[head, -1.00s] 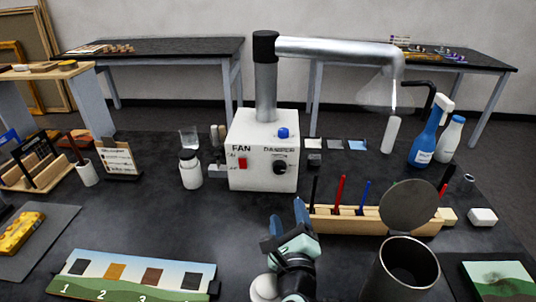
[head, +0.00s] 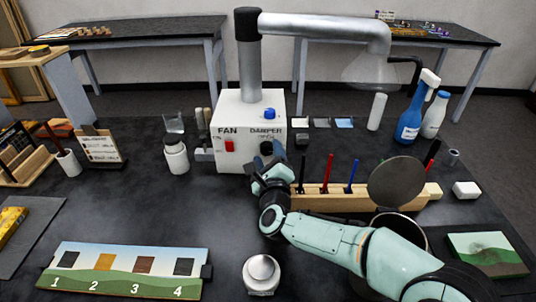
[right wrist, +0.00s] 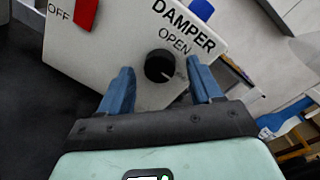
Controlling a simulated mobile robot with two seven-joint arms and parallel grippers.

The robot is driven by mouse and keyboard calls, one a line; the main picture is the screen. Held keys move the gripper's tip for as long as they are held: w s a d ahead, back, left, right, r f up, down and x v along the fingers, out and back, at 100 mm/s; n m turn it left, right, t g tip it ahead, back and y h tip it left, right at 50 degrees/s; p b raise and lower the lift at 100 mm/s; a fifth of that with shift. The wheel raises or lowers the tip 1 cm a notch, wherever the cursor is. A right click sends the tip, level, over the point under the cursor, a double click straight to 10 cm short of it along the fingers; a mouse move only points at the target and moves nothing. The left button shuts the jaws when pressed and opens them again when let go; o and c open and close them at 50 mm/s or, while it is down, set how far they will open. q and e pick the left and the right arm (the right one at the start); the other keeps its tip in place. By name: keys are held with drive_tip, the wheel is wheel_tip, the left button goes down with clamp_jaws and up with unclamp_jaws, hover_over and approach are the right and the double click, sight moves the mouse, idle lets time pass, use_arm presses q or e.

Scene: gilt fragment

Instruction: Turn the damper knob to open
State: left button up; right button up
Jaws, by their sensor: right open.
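The white fan box (head: 235,160) stands mid-table with the words FAN and DAMPER on its front. The black round damper knob (right wrist: 159,66) shows in the right wrist view under the word OPEN; its pale pointer mark points to the lower right there. In the head view my right gripper partly hides the knob. My right gripper (right wrist: 162,74) is open, its blue fingers on either side of the knob in the picture. It also shows in the head view (head: 268,155), in front of the box. I cannot tell whether the fingers touch the knob. My left gripper is out of view.
A red fan switch (head: 229,146) and a blue button (head: 269,113) are on the box. A wooden pen rack (head: 315,201) stands right of my gripper. A white jar (head: 176,156) stands left of the box. A silver dome (head: 261,270) stands in front.

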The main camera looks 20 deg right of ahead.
drive_tip(key=shift+w+d, duration=0.1)
drive_tip(key=shift+w, duration=0.25)
drive_tip(key=c, duration=1)
drive_tip(key=shift+c, duration=0.2)
